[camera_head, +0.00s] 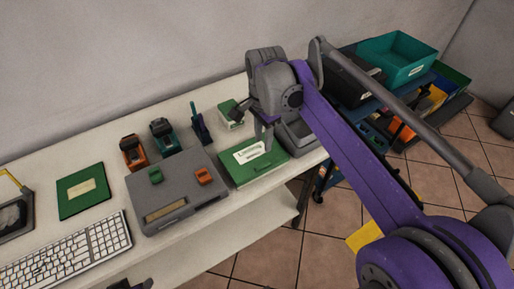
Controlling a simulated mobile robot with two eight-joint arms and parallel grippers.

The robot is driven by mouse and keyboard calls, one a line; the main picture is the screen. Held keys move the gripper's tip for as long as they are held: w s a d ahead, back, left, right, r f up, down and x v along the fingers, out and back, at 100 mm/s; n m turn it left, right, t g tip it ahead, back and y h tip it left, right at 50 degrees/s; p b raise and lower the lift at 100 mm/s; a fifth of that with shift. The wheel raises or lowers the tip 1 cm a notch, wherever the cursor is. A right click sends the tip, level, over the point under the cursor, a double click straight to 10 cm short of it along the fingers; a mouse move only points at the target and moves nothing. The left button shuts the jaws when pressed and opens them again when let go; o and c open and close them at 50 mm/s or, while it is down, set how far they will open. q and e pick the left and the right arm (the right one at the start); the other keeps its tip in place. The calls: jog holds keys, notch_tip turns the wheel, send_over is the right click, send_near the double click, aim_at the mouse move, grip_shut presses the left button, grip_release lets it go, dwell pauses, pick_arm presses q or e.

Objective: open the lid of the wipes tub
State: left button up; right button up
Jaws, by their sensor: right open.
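No thing can be read for certain as the wipes tub. A small green box (230,114) with a pale label stands at the back of the table, just left of my right gripper. A larger, flat green box (272,162) with a white label lies in front of the gripper, and its top looks closed. My right gripper (255,122) is open with its fingers pointing down, above or beside these two boxes. Whether it touches either one cannot be told. The arm hides the table behind it. My left gripper is not clearly seen.
A grey case (180,209) with small green and orange parts lies on the white table (105,157). Behind it stand orange (132,152), teal (164,138) and blue (199,125) tools. A keyboard (70,255) and green folder (83,190) lie left. Bins (397,60) stand at right.

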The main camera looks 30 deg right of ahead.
aim_at(263, 164)
jog(key=shift+m, duration=0.3)
notch_tip(263, 164, down, 11)
jog(key=shift+d+r+b, duration=0.1)
jog(key=shift+r+b, duration=0.1)
jog(key=shift+b, duration=0.45)
grip_shut()
dwell(0.9)
